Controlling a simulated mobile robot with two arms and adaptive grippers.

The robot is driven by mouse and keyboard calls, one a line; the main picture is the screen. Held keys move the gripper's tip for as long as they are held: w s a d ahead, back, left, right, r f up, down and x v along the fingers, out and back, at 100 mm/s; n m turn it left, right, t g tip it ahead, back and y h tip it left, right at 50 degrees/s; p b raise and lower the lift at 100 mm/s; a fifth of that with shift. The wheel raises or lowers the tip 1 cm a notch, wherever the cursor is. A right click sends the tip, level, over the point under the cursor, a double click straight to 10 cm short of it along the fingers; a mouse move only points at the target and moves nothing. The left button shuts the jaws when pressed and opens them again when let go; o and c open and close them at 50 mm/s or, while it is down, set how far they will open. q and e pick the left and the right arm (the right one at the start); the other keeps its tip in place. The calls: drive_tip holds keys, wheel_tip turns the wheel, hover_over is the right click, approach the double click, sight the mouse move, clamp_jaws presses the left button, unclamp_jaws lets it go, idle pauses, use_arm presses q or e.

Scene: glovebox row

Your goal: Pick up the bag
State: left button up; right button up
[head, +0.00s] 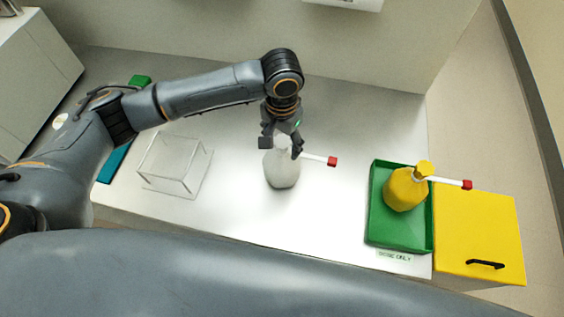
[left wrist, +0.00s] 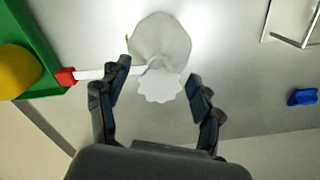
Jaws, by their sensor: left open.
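A pale grey-white bag (head: 281,172) stands on the white bench, its gathered neck upward. A white strip with a red end (head: 332,161) sticks out from its neck to the right. My left gripper (head: 282,144) is over the bag, pointing down, its fingers on either side of the neck. In the left wrist view the fingers (left wrist: 158,78) are open, with the ruffled bag top between them and the bag body (left wrist: 160,38) beyond. A gap shows on the right finger's side; contact on the strip's side cannot be told. My right gripper is not in view.
A yellow bag (head: 405,190) with a similar red-ended strip sits in a green tray (head: 400,240) at the right. A yellow box with a black handle (head: 480,225) adjoins it. A clear box frame (head: 172,165) stands left. Bench between bag and tray is clear.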

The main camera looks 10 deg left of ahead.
use_arm(q)
clamp_jaws()
drive_tip(key=shift+r, duration=0.2)
